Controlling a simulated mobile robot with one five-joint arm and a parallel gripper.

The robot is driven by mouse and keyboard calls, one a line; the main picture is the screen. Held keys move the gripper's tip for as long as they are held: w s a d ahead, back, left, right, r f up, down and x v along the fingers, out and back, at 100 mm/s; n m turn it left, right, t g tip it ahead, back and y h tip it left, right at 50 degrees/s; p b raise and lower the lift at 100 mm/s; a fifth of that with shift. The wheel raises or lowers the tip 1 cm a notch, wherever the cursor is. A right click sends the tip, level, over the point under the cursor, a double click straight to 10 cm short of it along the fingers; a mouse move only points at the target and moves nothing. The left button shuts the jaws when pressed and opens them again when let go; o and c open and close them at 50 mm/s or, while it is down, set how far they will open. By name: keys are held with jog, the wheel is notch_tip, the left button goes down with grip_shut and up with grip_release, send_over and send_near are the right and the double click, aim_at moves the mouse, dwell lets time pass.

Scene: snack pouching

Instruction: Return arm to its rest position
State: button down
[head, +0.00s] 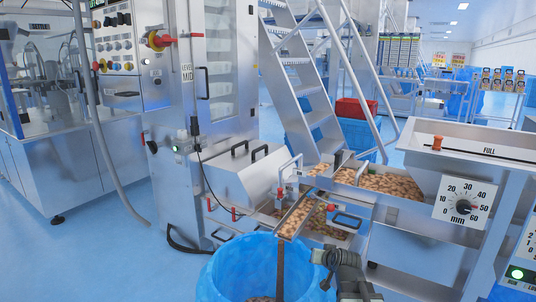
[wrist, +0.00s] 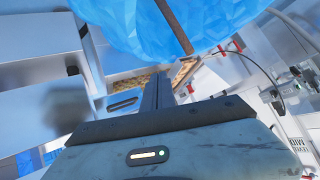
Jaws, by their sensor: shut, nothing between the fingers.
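My gripper (head: 331,262) is low in the head view, just right of a blue-lined bin (head: 228,268). In the wrist view my gripper (wrist: 158,82) has its dark fingers together, with nothing held between them. The blue liner (wrist: 135,25) fills the top of that tilted view, beyond the fingertips. In the head view, a narrow chute (head: 296,218) with brown snack pieces ends above the bin, and a dark strip hangs from it into the bin. Some brown pieces show at the bin's bottom.
A steel hopper (head: 475,142) with a millimetre dial (head: 463,207) stands at the right. A tall steel machine (head: 215,75) and a steel stair (head: 305,85) stand behind the chute. A grey hose (head: 105,150) hangs at left. Blue floor (head: 130,255) is clear at lower left.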

jog(key=s+a+f+n+g, duration=0.2)
jog(key=s+a+f+g, duration=0.3)
jog(key=s, duration=0.3)
jog(key=s+d+f+g+h+p, duration=0.25)
jog(key=s+g, duration=0.35)
jog(key=s, duration=0.6)
notch_tip(320, 180, up, 35)
jog(key=p, duration=3.4)
jog(key=shift+d+t+y, duration=0.15)
jog(key=shift+t+y, duration=0.15)
jog(key=shift+y, duration=0.15)
jog(key=shift+f, duration=0.1)
